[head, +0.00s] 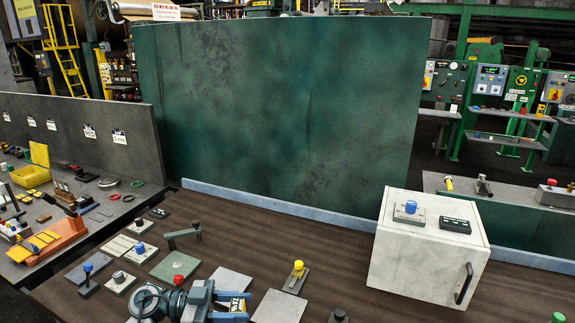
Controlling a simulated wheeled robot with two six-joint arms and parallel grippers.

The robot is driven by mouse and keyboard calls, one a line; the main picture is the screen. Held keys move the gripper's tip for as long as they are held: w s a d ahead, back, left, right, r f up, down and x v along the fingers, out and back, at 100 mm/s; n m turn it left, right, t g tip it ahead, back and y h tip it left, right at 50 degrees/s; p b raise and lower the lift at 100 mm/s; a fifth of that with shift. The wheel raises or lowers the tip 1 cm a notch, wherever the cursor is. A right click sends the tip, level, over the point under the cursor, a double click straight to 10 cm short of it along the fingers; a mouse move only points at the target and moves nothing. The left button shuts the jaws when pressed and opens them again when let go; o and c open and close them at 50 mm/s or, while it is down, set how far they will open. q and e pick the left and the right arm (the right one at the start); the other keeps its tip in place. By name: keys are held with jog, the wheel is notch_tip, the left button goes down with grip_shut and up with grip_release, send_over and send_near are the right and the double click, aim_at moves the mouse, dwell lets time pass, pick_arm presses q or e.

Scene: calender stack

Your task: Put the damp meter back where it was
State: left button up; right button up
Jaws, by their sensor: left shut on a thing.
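My left gripper (232,306) is low in the head view, left of centre, above the brown bench. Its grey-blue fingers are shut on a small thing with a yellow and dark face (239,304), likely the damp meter. The fingers hide much of it, so I cannot read its face or see its underside. Bare grey square plates lie near it: one behind the gripper (231,279) and one to its right (278,307). Nothing marks clearly where the meter stood before. My right gripper is not in view.
Fixtures with coloured knobs, such as a yellow one (297,278) and a red one (178,267), stand around the gripper. A pale cabinet (412,263) stands at right with a blue-knobbed block (409,211) and a black block (455,224) on top.

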pick_arm(q)
jog(key=s+a+n+t+y, duration=0.3)
jog(key=s+a+n+t, duration=0.1)
jog(key=a+n+t, duration=0.3)
jog(key=shift+a+r+t, duration=0.4)
jog(key=shift+a+t, duration=0.8)
jog(key=shift+t, duration=0.4)
